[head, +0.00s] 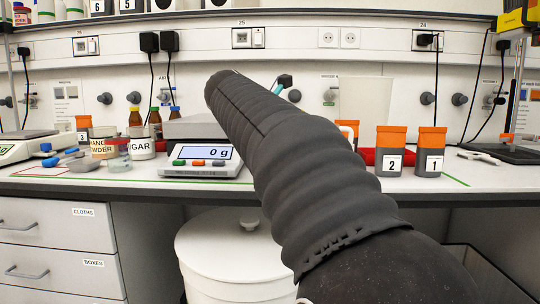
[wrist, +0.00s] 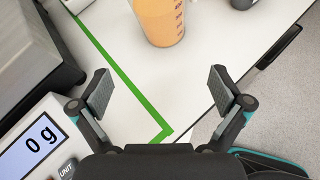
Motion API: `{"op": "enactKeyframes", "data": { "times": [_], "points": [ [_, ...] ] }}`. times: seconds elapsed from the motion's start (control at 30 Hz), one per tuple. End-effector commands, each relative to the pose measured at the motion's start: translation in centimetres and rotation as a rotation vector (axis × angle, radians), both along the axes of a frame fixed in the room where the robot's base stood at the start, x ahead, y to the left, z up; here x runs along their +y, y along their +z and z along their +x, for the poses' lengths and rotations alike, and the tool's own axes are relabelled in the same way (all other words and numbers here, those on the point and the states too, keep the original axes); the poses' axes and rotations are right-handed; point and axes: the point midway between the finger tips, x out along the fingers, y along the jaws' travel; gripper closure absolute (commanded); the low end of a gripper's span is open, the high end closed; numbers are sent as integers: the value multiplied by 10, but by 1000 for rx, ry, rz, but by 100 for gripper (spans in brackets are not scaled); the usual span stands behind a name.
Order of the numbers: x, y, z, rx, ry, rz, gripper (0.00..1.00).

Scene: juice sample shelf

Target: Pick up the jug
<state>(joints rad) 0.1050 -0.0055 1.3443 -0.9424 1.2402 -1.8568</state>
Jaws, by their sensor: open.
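A jug (wrist: 160,18) with orange contents and purple marks on its side stands on the white bench at the top of the wrist view. Its upper part is cut off by the picture edge. My gripper (wrist: 160,78) is open and empty, its two fingers spread wide. The jug lies beyond the fingertips, roughly in line with the gap between them, and is not touched. In the head view my arm hides the gripper and the bench area just right of the scale. A tall pale container (head: 365,103) shows behind my arm; I cannot tell whether it is the jug.
A scale reading 0 g (head: 205,160) stands left of my arm, close to the left finger in the wrist view. A green line (wrist: 125,85) marks the bench. Orange-lidded containers 2 (head: 390,158) and 1 (head: 430,160) stand at right. A white bin (head: 230,260) is below.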

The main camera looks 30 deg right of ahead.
Motion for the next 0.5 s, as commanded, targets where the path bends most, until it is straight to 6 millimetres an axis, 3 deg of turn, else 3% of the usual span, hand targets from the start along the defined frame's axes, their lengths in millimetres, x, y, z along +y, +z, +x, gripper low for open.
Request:
{"op": "enactKeyframes", "data": {
  "times": [0.1,0.23,0.5],
  "points": [
    [-14,17,12,97,15,-105,0],
    [-23,26,16,152,20,-158,0],
    [-60,11,28,162,19,-164,0]
  ]
}}
